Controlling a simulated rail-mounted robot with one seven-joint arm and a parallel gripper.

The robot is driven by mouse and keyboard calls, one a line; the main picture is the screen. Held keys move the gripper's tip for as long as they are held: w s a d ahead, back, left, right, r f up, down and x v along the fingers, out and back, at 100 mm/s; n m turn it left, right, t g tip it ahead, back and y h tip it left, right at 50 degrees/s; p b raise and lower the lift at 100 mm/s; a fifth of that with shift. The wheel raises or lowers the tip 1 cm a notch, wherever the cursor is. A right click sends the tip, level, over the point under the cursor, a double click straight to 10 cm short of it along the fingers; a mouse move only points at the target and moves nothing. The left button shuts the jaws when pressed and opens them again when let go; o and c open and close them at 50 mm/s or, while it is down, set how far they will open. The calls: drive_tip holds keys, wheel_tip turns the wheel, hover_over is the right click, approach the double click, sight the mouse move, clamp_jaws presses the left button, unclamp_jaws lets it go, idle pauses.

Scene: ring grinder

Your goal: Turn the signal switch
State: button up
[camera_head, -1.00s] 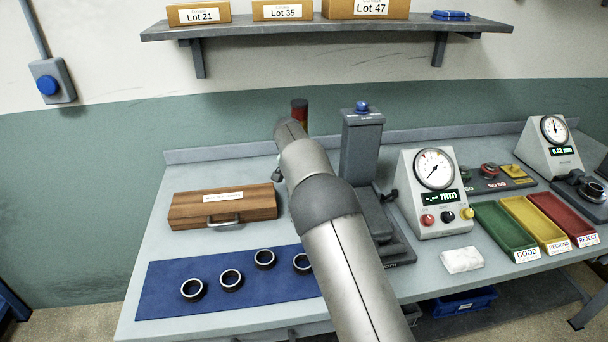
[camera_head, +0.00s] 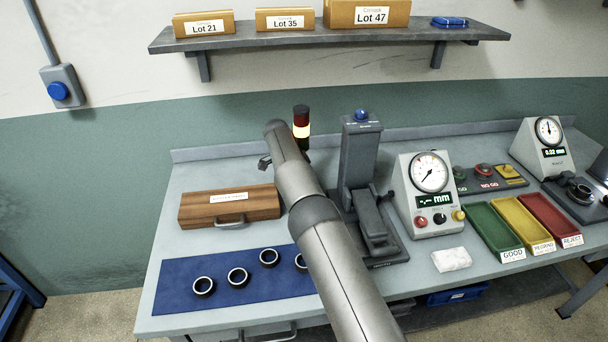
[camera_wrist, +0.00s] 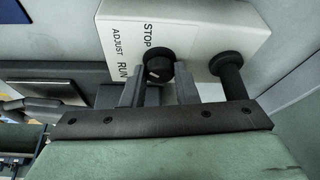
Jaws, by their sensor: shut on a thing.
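The signal switch is a round black knob (camera_wrist: 160,68) on a white panel (camera_wrist: 185,30) marked STOP, ADJUST and RUN in the wrist view. A small light mark shows on the knob's face, but I cannot tell clearly which label it points to. My gripper (camera_wrist: 160,76) is shut on the knob, with one grey finger on either side of it. In the head view my own arm hides the switch and the fingers. A signal tower (camera_head: 301,126) stands behind my arm, with a red top and a bright yellow band below.
A black post with a round end (camera_wrist: 230,68) stands right beside the gripper. On the bench are a wooden case (camera_head: 230,206), a blue mat (camera_head: 220,292) with several rings, a grey press-like stand (camera_head: 358,160) and a dial gauge (camera_head: 428,190).

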idle(0.4)
drive_tip(key=o, duration=1)
drive_tip(key=p+v, duration=0.1)
drive_tip(key=v, duration=0.6)
drive_tip(key=shift+r, duration=0.3)
